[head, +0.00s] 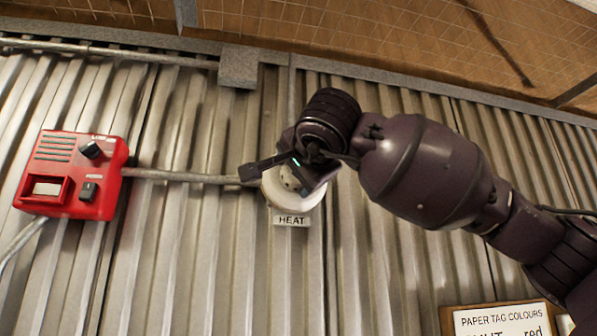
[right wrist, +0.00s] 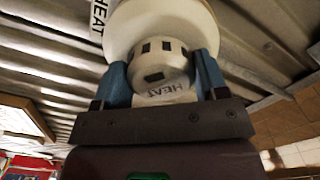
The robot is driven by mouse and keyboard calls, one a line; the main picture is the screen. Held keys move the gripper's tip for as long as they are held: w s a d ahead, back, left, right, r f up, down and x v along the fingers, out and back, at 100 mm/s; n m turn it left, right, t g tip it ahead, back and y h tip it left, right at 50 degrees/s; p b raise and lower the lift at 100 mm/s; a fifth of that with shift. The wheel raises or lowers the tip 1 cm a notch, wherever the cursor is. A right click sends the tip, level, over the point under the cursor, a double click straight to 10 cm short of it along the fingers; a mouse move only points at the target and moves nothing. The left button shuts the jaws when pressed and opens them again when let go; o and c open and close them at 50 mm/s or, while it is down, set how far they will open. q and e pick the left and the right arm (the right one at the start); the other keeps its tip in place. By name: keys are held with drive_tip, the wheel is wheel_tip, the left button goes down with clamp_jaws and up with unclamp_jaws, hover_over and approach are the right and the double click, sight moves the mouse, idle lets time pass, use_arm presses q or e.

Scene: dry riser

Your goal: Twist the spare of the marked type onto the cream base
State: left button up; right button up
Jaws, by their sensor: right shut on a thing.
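A round cream base (head: 308,204) is fixed to the corrugated wall, with a HEAT label (head: 291,221) just below it. It also fills the top of the right wrist view (right wrist: 125,28). My right gripper (head: 291,178) is in front of the base, shut on a small cream detector head (right wrist: 163,72). Its blue fingers grip the head on opposite sides. The head has dark square openings and the word HEAT on it. The head appears against the base; whether it is seated cannot be told. My left gripper is not in view.
A red box (head: 112,158) with a knob and switch is on the wall at the left, joined by a conduit (head: 185,177). A grey junction box (head: 238,67) is above. A paper tag colours sign (head: 500,322) is at the lower right.

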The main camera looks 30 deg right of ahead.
idle(0.4)
drive_tip(key=shift+m+b, duration=1.3)
drive_tip(key=o, duration=1)
drive_tip(key=shift+w, duration=0.1)
drive_tip(key=shift+o, duration=0.2)
drive_tip(key=b+v, duration=0.2)
drive_tip(key=v, duration=0.8)
drive_tip(key=shift+s, duration=0.4)
